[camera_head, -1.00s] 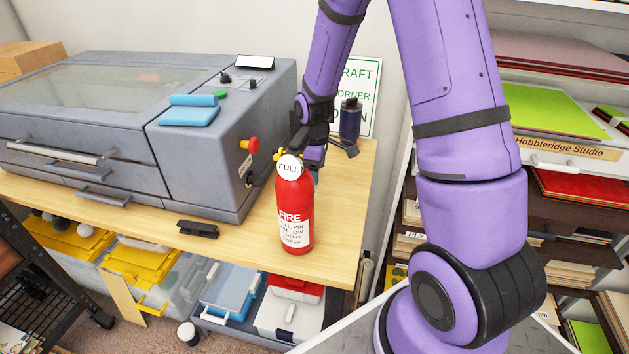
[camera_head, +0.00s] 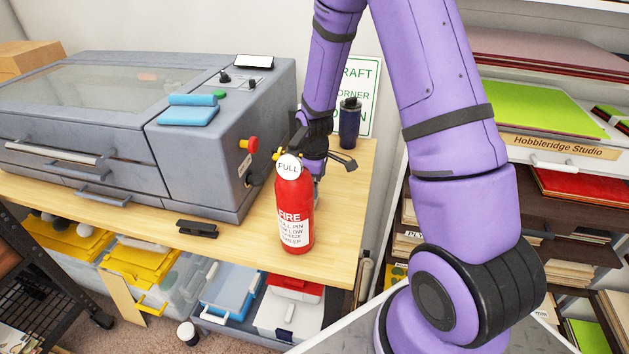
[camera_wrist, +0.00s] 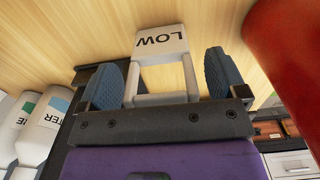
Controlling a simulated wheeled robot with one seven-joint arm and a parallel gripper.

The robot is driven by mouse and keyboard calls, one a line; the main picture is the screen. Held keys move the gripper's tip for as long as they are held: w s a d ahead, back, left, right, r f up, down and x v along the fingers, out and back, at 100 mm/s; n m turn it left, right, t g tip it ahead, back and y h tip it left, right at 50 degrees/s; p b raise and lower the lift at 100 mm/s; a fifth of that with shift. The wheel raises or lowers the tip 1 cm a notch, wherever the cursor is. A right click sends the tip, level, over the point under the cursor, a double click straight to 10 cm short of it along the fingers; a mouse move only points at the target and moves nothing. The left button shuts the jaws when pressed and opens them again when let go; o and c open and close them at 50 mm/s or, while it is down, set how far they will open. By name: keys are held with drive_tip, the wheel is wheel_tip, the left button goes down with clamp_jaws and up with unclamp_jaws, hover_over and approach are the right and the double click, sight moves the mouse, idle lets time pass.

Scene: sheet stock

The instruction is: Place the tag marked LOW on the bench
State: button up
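The white tag marked LOW (camera_wrist: 162,45) shows upside down in the wrist view, with the wooden bench top (camera_wrist: 100,25) behind it. Its pale frame reaches back between the two blue finger pads of my gripper (camera_wrist: 166,75). Small gaps show between the pads and the frame, so the gripper looks open around it. Whether the tag touches the bench, I cannot tell. In the head view my gripper (camera_head: 318,180) is low over the bench (camera_head: 345,205), partly hidden behind the red fire extinguisher (camera_head: 294,205). A round tag marked FULL (camera_head: 289,167) is on the extinguisher; the LOW tag is not discernible there.
The extinguisher (camera_wrist: 285,60) stands close beside my gripper. A grey machine (camera_head: 215,165) fills the bench's left side. A dark bottle (camera_head: 349,122) stands behind my gripper, and a black stapler-like object (camera_head: 197,229) lies at the front. Bare bench shows right of the extinguisher.

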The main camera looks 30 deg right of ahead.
wheel_tip(320, 180, up, 12)
drive_tip(key=shift+r, duration=0.15)
idle(0.6)
drive_tip(key=shift+d, duration=0.1)
